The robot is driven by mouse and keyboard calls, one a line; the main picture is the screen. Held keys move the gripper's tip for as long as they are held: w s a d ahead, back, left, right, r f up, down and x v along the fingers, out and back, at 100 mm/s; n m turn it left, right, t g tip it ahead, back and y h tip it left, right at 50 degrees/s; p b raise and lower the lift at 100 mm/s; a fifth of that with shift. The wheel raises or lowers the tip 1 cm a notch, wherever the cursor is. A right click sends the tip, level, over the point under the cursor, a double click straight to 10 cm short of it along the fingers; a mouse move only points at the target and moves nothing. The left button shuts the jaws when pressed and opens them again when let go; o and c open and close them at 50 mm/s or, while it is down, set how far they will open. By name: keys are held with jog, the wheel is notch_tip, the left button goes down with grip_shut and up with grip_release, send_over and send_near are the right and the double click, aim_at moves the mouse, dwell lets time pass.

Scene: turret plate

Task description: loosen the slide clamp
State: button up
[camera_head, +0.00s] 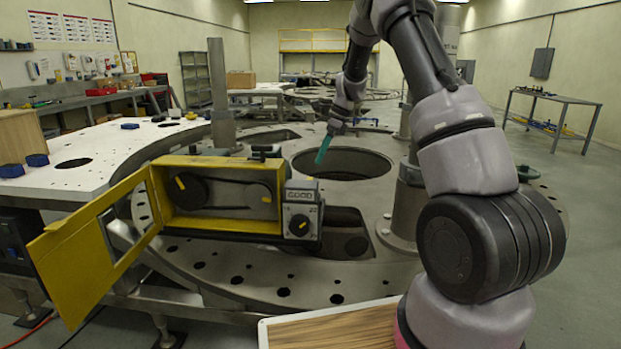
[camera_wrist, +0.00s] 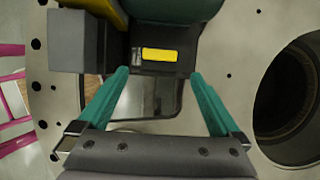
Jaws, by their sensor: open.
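My gripper (camera_head: 323,152) is above the round plate, behind and right of the yellow box (camera_head: 222,227). In the wrist view its two teal fingers (camera_wrist: 159,76) are apart with nothing between them. Just beyond the fingertips is a dark block with a yellow bar (camera_wrist: 159,54), perhaps the slide clamp; I cannot tell for sure. It sits below a dark green rounded body (camera_wrist: 170,8) and beside a grey block (camera_wrist: 80,40). In the head view the box's yellow door (camera_head: 85,262) stands open, showing two pulleys and a belt. A dial unit (camera_head: 300,212) is on its right.
The turret plate (camera_head: 245,285) has a large round opening (camera_head: 342,163), also in the wrist view (camera_wrist: 290,100). Upright posts (camera_head: 221,95) stand on the plate. Blue blocks (camera_head: 37,160) lie on the white surface at left. A wooden-topped table (camera_head: 335,330) is in front.

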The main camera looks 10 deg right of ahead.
jog(key=x, duration=0.9)
jog(key=shift+f, duration=0.4)
jog(key=c, duration=1.2)
